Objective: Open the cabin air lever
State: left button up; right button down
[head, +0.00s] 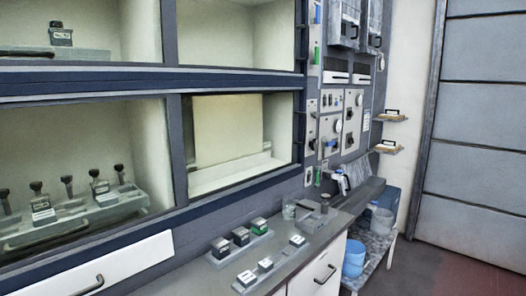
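A grey control panel (338,121) with gauges, small black parts and knobs is on the dark column right of the glazed cabinet. The cabin air lever cannot be told apart among these small parts, and no label is readable. A small blue part (331,143) sits low on this panel. Green parts show on the narrow strip left of it, one high (316,54) and one low (318,177). Neither of my grippers shows in this view.
A grey counter (318,238) below holds small blocks on trays, a grey box (310,219) and a clear cup (289,209). Two small wall shelves (388,149) jut out. Floor at lower right is clear.

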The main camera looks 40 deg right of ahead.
aim_at(328, 144)
jog(key=l+z, duration=0.1)
jog(key=z, duration=0.3)
jog(key=l+z, duration=0.1)
jog(key=z, duration=0.25)
jog(key=l+z, duration=0.3)
jog(key=l, duration=0.15)
jog(key=i+l+z, duration=0.25)
jog(key=l, duration=0.5)
jog(key=i+l+z, duration=0.1)
jog(key=l, duration=0.3)
jog(key=i+l, duration=0.15)
jog(key=l, duration=0.2)
jog(key=i+l+u, duration=0.1)
jog(key=u, duration=0.65)
jog(key=i+l+u, duration=0.5)
jog(key=l, duration=0.3)
